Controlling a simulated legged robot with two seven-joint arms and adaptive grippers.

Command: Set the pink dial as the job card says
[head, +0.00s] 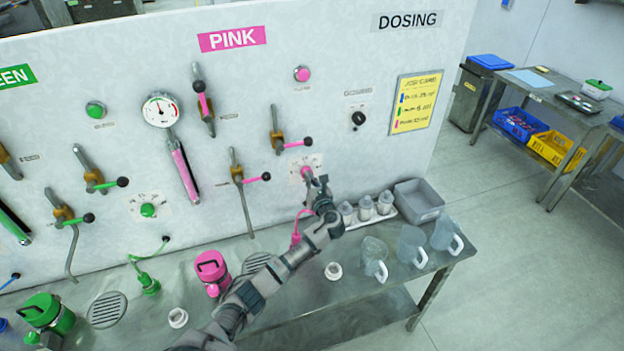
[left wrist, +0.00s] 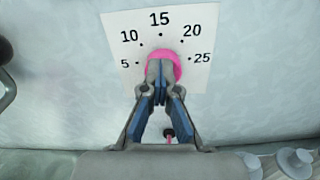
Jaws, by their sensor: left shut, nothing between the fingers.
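The pink dial (head: 307,170) sits on a white scale card low on the wall panel, under the PINK sign (head: 232,38). In the left wrist view the pink dial (left wrist: 177,60) has marks 5, 10, 15, 20 and 25 around it. My left gripper (head: 320,187) is in front of the dial. In the left wrist view the gripper (left wrist: 160,72) is shut, its fingertips over the dial's face; I cannot tell whether they touch it. They hide any pointer. The yellow job card (head: 416,102) hangs at the panel's right; its writing is too small to read. My right gripper is not in view.
The steel bench below holds a pink-lidded container (head: 211,267), clear jugs (head: 411,246), small bottles (head: 365,207) and a grey bin (head: 419,201).

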